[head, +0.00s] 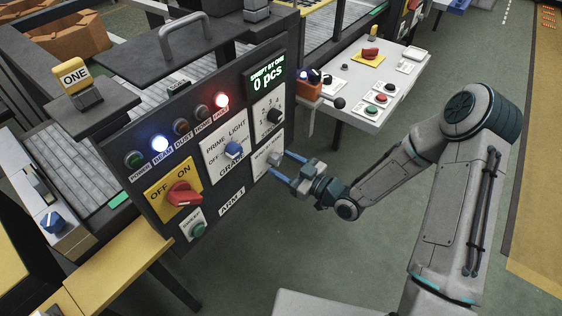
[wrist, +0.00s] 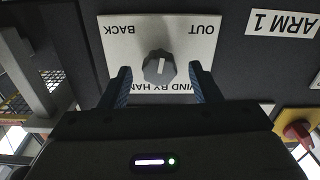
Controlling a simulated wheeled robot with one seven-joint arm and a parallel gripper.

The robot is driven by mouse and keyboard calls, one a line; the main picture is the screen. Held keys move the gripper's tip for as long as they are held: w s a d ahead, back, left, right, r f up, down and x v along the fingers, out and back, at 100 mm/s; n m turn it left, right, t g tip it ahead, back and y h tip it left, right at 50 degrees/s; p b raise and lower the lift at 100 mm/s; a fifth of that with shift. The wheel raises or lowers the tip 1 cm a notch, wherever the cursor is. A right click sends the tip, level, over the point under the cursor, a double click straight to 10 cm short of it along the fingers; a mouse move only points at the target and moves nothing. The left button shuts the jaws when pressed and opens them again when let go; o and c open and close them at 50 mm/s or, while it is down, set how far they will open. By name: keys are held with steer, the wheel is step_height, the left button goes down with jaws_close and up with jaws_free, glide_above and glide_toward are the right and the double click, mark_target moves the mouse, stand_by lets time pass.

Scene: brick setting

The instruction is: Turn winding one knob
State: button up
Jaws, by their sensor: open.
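The winding knob (wrist: 159,67) is a grey faceted knob with a pale mark. It sits on a white plate (wrist: 115,40) lettered OUT, BACK and WIND BY HAND, upside down in the wrist view. In the head view the knob (head: 274,158) is at the lower right of the dark panel, partly behind a finger. My gripper (head: 284,168) is open in front of this plate. In the wrist view its blue fingertips (wrist: 160,74) stand either side of the knob, with a gap on both sides.
A white control desk (head: 395,75) stands behind. Floor right of the panel is clear.

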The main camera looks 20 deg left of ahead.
steer(key=shift+x, duration=0.8)
steer(key=c, duration=1)
steer(key=shift+m, duration=0.3)
steer(key=m, duration=0.4)
steer(key=shift+m, duration=2.2)
steer(key=shift+s, duration=0.1)
